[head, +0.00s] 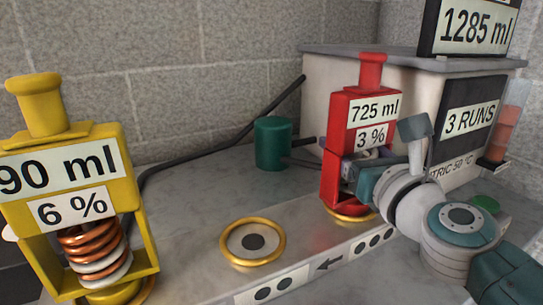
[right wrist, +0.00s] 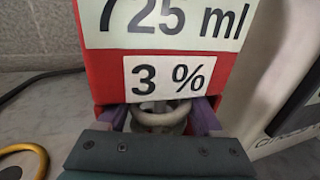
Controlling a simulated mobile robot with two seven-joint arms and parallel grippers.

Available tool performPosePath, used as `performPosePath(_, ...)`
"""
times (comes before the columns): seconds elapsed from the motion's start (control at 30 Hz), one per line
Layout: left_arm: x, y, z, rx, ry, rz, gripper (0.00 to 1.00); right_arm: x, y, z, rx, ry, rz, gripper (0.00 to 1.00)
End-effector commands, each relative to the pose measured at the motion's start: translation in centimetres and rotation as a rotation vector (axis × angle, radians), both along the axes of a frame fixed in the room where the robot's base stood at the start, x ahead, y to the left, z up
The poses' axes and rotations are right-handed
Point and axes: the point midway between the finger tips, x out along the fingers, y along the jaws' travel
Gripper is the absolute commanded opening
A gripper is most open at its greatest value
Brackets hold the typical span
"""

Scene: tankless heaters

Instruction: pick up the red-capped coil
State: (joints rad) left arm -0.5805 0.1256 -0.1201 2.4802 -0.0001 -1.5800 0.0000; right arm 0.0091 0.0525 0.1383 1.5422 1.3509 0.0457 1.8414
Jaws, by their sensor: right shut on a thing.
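The red-capped coil (head: 371,107) stands upright at the right of the grey bench in the head view, with labels "725 ml" and "3 %". Its red frame and pale coil (right wrist: 160,117) fill the upper right wrist view. My right gripper (head: 348,165) comes in from the right at the lower part of the red frame. In the right wrist view its two purple fingers (right wrist: 163,117) lie on either side of the pale coil and are shut on it. The coil's base is over a gold-ringed seat, partly hidden by my arm. My left gripper is not in view.
A yellow-capped coil (head: 40,151) labelled "90 ml" and "6 %" stands at the left front. An empty gold-ringed seat (head: 252,242) lies between the two coils. A green cylinder (head: 273,142) and a white box (head: 320,82) labelled "3 RUNS" stand behind.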

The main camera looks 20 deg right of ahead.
Motion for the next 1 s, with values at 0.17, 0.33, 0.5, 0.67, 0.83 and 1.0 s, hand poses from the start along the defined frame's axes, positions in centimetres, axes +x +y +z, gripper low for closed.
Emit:
performPosePath(0.17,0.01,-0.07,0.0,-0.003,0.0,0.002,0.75,-0.01,0.0,-0.01,0.0,0.0,0.0,0.34)
performPosePath(0.33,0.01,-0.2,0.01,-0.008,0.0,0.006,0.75,-0.01,0.0,-0.01,0.0,0.0,0.0,0.14)
performPosePath(0.5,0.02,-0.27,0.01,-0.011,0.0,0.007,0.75,-0.01,0.0,0.0,0.001,0.0,0.0,0.0)
performPosePath(0.67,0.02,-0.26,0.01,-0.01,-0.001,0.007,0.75,-0.01,0.0,0.0,0.001,0.0,0.0,0.0)
performPosePath(0.83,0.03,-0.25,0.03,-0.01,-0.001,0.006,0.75,0.05,-0.02,0.22,0.0,-0.005,-0.001,0.0)
performPosePath(1.0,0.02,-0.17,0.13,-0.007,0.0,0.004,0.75,0.04,-0.02,0.3,0.0,-0.004,-0.001,0.0)
